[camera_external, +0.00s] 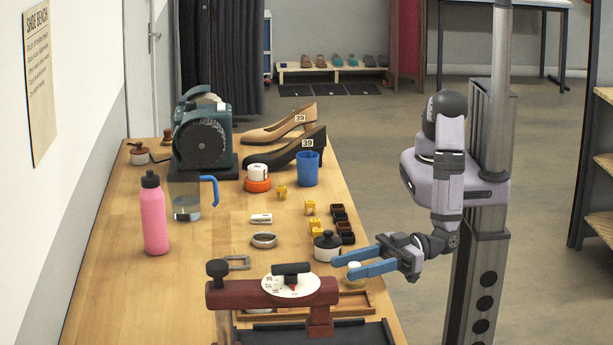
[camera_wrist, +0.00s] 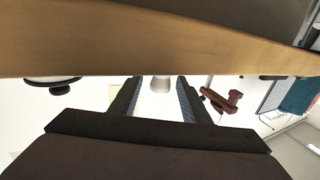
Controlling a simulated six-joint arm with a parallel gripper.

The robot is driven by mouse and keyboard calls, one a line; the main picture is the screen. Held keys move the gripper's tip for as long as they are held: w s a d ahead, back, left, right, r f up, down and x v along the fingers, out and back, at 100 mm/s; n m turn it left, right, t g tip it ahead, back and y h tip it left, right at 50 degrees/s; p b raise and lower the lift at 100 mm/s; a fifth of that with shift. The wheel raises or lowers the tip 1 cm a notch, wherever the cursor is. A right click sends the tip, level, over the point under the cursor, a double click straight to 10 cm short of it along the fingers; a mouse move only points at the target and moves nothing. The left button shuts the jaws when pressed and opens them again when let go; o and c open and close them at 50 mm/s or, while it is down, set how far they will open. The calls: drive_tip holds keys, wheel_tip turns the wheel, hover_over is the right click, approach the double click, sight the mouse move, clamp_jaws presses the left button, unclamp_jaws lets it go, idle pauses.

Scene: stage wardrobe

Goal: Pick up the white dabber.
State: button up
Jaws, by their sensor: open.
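My gripper (camera_external: 345,267) is open over the right edge of the bench, its two blue fingers pointing left. A small pale round thing (camera_external: 355,281) shows just below and behind the fingers, partly hidden by them; it may be the white dabber, but I cannot tell for certain. In the wrist view a small whitish thing (camera_wrist: 160,85) shows in the gap between the open fingers of my gripper (camera_wrist: 159,79). Nothing is visibly held. A dark-lidded round pot (camera_external: 327,246) stands just left of the fingertips.
A dark red device with a white dial (camera_external: 272,292) stands in front, beside a wooden tray (camera_external: 358,309). Small black and yellow blocks (camera_external: 345,226) lie behind the pot. A blue cup (camera_external: 308,168), pink bottle (camera_external: 153,213) and shoes stand farther off.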

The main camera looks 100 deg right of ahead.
drive_tip(key=shift+p+x, duration=0.5)
drive_tip(key=shift+x, duration=1.35)
drive_tip(key=shift+r, duration=0.1)
clamp_jaws()
drive_tip(key=shift+r, duration=0.15)
